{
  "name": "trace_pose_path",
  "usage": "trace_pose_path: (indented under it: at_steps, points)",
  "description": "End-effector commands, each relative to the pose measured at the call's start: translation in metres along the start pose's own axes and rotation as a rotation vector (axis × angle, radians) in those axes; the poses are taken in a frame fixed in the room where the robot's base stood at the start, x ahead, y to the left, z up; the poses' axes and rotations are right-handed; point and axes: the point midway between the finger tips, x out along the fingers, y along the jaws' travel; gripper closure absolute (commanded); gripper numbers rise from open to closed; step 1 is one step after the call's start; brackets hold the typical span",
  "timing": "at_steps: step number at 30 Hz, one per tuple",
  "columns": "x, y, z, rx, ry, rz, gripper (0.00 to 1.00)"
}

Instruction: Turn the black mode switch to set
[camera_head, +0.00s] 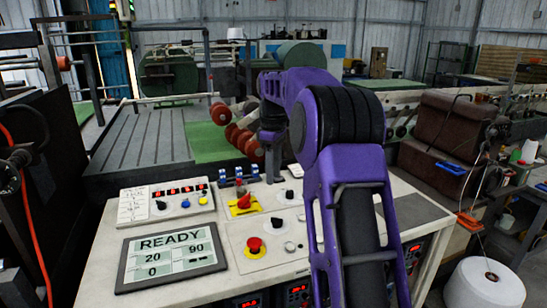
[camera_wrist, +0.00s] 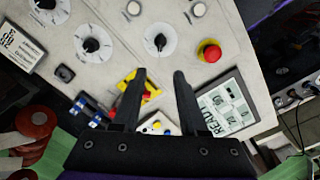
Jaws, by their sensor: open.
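Several black rotary knobs on round white dials sit on the pale console top. In the head view one knob (camera_head: 277,223) is beside the red mushroom button and another knob (camera_head: 289,194) is farther back. The wrist view shows these as a knob (camera_wrist: 160,41) and a second knob (camera_wrist: 91,45), with a third knob (camera_wrist: 46,4) at the top left edge. I cannot read which one is the mode switch or its positions. My gripper (camera_wrist: 160,72) is open and empty, apart from the knobs, above the console. In the head view my gripper (camera_head: 273,165) is partly hidden behind my arm.
The red mushroom button (camera_head: 255,246), a yellow plate with a red handle (camera_head: 243,203), blue switches (camera_head: 239,182) and a READY display (camera_head: 172,255) crowd the console (camera_head: 95,270). A smaller control box (camera_head: 132,205) stands left. Red rollers (camera_head: 238,134) lie behind.

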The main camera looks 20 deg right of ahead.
Motion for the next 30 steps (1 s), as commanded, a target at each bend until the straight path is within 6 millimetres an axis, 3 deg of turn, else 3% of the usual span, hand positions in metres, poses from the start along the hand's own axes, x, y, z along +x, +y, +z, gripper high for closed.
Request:
trace_pose_path:
  at_steps: [3, 7, 23, 26, 30]
  points:
    - [-0.02, 0.001, -0.001, 0.0, 0.002, 0.002, 0.57]
    - [-0.031, 0.0, 0.0, 0.0, 0.001, 0.001, 0.57]
    - [-0.034, 0.0, 0.0, -0.001, -0.001, 0.002, 0.57]
    - [-0.036, 0.001, -0.005, -0.004, -0.007, 0.036, 0.57]
    - [-0.05, 0.004, -0.026, -0.017, -0.022, 0.197, 0.57]
